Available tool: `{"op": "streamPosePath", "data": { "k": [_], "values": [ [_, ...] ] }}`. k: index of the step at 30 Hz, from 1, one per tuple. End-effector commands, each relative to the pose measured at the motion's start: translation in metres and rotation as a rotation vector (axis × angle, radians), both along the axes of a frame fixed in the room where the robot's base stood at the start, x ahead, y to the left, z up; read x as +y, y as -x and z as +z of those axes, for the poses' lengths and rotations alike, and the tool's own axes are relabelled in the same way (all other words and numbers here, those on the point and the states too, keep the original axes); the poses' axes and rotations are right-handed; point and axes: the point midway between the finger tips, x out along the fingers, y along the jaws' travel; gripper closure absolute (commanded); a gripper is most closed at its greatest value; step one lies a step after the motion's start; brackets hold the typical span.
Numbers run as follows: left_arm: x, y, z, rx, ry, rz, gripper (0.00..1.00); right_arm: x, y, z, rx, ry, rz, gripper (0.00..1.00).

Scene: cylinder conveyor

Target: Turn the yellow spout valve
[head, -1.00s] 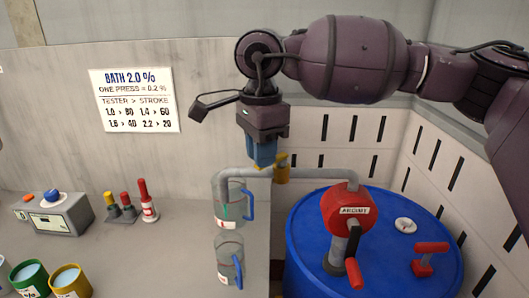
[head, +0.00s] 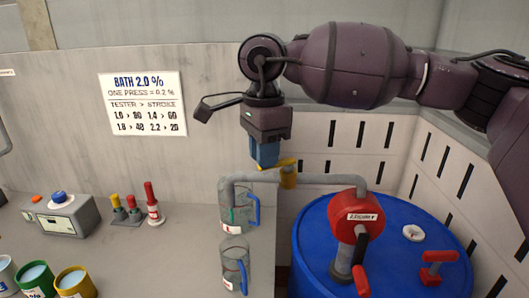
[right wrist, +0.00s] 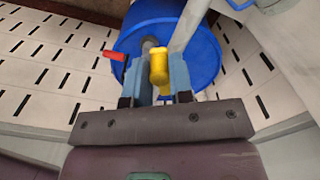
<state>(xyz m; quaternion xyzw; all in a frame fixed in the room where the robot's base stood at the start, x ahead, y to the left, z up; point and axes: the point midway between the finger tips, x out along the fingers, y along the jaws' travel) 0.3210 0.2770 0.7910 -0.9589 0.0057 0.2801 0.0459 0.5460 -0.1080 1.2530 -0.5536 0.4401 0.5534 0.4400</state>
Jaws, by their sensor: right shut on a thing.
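The yellow spout valve (head: 288,178) sits on the grey spout pipe (head: 325,179) of the red drum pump (head: 355,213). My right gripper (head: 265,160) points down just at the left of the valve, its blue fingers beside the yellow handle. In the right wrist view the yellow valve (right wrist: 159,65) lies between the two blue fingers of my right gripper (right wrist: 159,84), which are shut on it. The fingers partly hide the valve in the head view. My left gripper is not in view.
The pump stands on a blue drum (head: 316,228) with a red fitting (head: 438,256) and white cap. A tester box (head: 67,217), small bottles and coloured cups are at left. The counter's middle is clear.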

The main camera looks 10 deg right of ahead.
Motion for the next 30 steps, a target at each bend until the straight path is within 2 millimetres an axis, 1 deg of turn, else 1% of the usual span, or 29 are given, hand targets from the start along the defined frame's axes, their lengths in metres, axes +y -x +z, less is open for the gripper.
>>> {"op": "streamPosePath", "data": {
  "k": [7, 19, 26, 27, 30],
  "values": [
    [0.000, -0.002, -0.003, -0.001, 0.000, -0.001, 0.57, 0.001, -0.012, -0.001, -0.001, -0.001, -0.003, 0.88],
    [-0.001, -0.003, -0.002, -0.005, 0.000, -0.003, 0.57, 0.000, -0.014, 0.000, 0.000, 0.000, -0.001, 0.88],
    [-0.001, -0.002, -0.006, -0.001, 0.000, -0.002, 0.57, -0.001, -0.023, -0.001, 0.000, 0.000, -0.003, 0.89],
    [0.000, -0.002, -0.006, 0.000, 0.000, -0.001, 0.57, -0.001, -0.023, 0.000, 0.000, 0.000, -0.001, 0.75],
    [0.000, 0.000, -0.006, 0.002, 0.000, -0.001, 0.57, -0.001, -0.022, 0.000, 0.000, 0.000, -0.001, 0.60]
  ]
}}
